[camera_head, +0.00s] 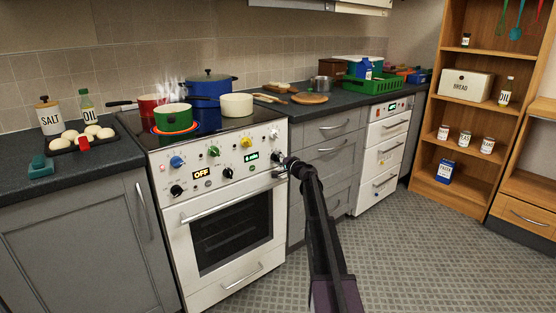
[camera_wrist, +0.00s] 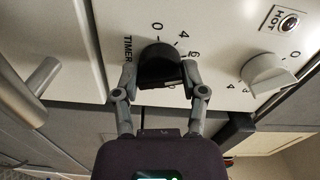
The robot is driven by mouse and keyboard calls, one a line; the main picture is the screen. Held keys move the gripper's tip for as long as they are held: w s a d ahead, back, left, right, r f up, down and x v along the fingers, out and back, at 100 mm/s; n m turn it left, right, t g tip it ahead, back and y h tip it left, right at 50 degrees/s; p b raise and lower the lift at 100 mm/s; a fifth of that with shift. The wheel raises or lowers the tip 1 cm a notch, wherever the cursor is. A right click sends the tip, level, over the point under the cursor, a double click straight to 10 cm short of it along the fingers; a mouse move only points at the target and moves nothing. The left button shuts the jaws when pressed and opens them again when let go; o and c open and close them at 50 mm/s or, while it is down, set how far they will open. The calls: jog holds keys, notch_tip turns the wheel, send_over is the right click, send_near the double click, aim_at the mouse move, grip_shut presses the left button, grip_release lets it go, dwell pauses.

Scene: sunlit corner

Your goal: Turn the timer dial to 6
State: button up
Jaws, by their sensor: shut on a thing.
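The black timer dial (camera_wrist: 157,58) sits on the white stove panel beside the word TIMER, with the numbers 0, 4 and 6 printed around it. My gripper (camera_wrist: 159,76) is shut on the dial, one finger on each side. Its pointer mark cannot be made out. In the head view my gripper (camera_head: 286,163) reaches the right end of the stove front and mostly hides the dial. A small green display (camera_head: 251,156) beside it appears to read 6 min. The stove (camera_head: 230,283) has several other coloured knobs.
A white knob (camera_wrist: 266,74) and a HOT lamp (camera_wrist: 289,22) are close to the dial. The oven handle (camera_head: 232,203) runs below. A steaming green pot (camera_head: 174,118) stands on a glowing burner, and another display (camera_head: 201,174) reads OFF. The floor (camera_head: 410,250) to the right is clear.

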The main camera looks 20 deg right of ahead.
jog(key=shift+w, duration=0.15)
jog(key=o, duration=1.1)
jog(key=shift+o, duration=0.2)
jog(key=v, duration=1.2)
